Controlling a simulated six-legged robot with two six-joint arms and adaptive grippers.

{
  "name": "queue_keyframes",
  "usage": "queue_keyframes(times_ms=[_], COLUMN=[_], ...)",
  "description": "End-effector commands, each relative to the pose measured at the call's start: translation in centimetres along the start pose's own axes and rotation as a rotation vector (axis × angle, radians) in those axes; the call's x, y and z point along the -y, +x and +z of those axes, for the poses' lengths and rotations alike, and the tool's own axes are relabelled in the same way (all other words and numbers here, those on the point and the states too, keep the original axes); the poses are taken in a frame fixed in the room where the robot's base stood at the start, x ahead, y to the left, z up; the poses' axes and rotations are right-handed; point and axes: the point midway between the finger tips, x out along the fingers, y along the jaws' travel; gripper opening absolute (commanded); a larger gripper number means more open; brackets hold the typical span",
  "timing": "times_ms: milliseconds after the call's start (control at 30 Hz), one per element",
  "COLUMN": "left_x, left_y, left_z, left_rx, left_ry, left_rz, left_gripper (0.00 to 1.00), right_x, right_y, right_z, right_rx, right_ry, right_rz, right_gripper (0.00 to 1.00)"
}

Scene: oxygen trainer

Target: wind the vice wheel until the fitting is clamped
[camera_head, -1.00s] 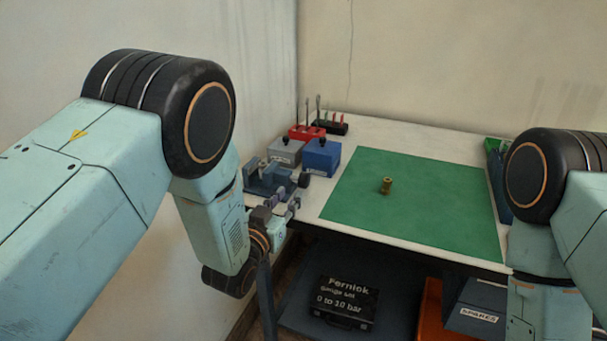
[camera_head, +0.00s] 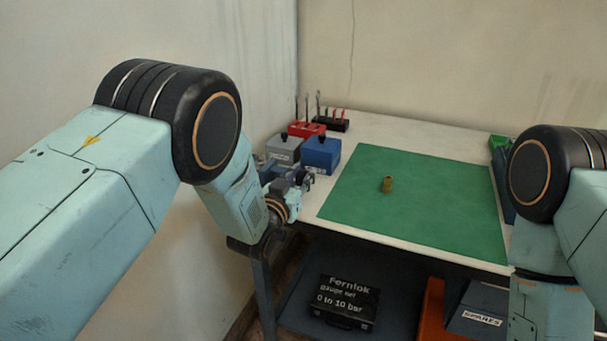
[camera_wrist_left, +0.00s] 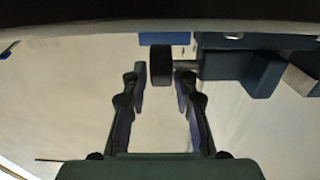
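The vice wheel (camera_wrist_left: 160,65) is a dark, ribbed-looking cylinder on a short shaft in the left wrist view. The blue-grey vice body (camera_wrist_left: 222,65) lies to its right. My left gripper (camera_wrist_left: 163,84) is open, with its fingertips either side of the near part of the wheel and a narrow gap showing on both sides. In the head view my left gripper (camera_head: 298,182) covers most of the vice (camera_head: 266,166) at the bench's left end. A small brass fitting (camera_head: 387,184) stands upright on the green mat. The vice jaws are hidden. My right gripper is out of view.
A grey box (camera_head: 284,152) and a blue box (camera_head: 321,157) stand just behind the vice. A red tool holder (camera_head: 306,130) and a black one (camera_head: 331,124) are farther back. The green mat (camera_head: 440,205) is otherwise clear. A black gauge case (camera_head: 343,303) sits on the lower shelf.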

Motion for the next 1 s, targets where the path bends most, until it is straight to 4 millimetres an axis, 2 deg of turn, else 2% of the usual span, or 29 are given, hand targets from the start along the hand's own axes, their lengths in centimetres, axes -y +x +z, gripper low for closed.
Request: queue_keyframes(times_ms=[200,467,800,1000], left_x=[0.0,0.0,0.1,0.0], left_y=[1.3,1.4,1.4,1.4], left_z=[0.0,0.0,0.0,0.0], left_rx=[0.001,0.001,0.001,0.001], left_ry=[0.0,0.0,0.0,0.0], left_rz=[-0.001,-0.001,-0.001,-0.001], left_gripper=[0.28,0.28,0.0,0.0], right_x=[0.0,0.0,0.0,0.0], right_y=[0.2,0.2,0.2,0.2], right_z=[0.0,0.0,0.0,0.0], right_rx=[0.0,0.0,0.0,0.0], right_ry=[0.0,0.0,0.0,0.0], right_rz=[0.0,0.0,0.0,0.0], right_gripper=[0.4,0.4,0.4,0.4])
